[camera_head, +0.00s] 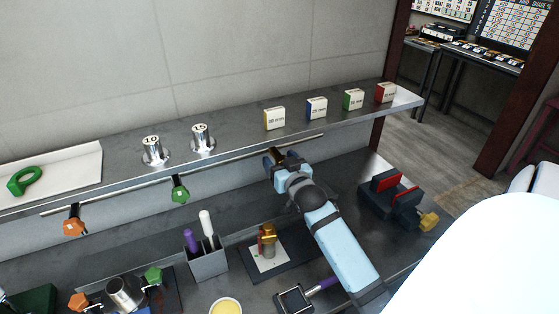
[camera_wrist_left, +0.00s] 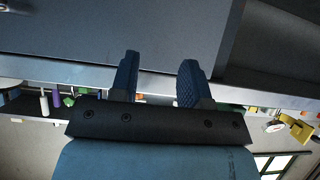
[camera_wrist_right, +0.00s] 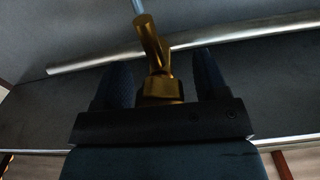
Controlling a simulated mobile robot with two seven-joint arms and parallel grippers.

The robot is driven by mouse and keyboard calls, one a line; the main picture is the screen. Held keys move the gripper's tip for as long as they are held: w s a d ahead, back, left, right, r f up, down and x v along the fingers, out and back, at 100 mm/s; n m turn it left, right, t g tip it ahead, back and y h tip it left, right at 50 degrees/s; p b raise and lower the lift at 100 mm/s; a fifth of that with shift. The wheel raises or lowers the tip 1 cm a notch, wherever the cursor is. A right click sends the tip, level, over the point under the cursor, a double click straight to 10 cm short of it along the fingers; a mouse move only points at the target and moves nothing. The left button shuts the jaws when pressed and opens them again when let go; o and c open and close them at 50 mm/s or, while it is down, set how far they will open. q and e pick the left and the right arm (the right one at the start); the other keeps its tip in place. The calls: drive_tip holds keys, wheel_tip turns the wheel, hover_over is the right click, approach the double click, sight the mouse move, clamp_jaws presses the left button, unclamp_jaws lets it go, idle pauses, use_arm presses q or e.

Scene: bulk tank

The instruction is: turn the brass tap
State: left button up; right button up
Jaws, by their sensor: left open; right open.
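The brass tap (camera_head: 274,155) sits near the right end of the thin pipe under the shelf edge, partly hidden by my right gripper (camera_head: 277,160). In the right wrist view, the tap's angled brass neck (camera_wrist_right: 153,45) leads to a wider block (camera_wrist_right: 162,88). That block lies between the two fingers of my right gripper (camera_wrist_right: 162,82). The fingers are apart, with a visible gap on each side of the brass. My left gripper (camera_wrist_left: 160,80) is open and empty in its wrist view; I cannot make it out in the head view.
An orange tap (camera_head: 75,226) and a green tap (camera_head: 180,190) hang further left on the pipe (camera_head: 120,193). Small boxes and metal weights stand on the shelf (camera_head: 235,140). Another brass piece (camera_head: 267,238) and a pen holder (camera_head: 207,263) stand on the bench below.

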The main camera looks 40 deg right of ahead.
use_arm(q)
drive_tip(key=shift+f+b, duration=0.75)
drive_tip(key=shift+f, duration=0.05)
use_arm(e)
drive_tip(key=v, duration=1.3)
drive_tip(key=shift+s, duration=0.2)
use_arm(q)
drive_tip(key=shift+r, duration=0.1)
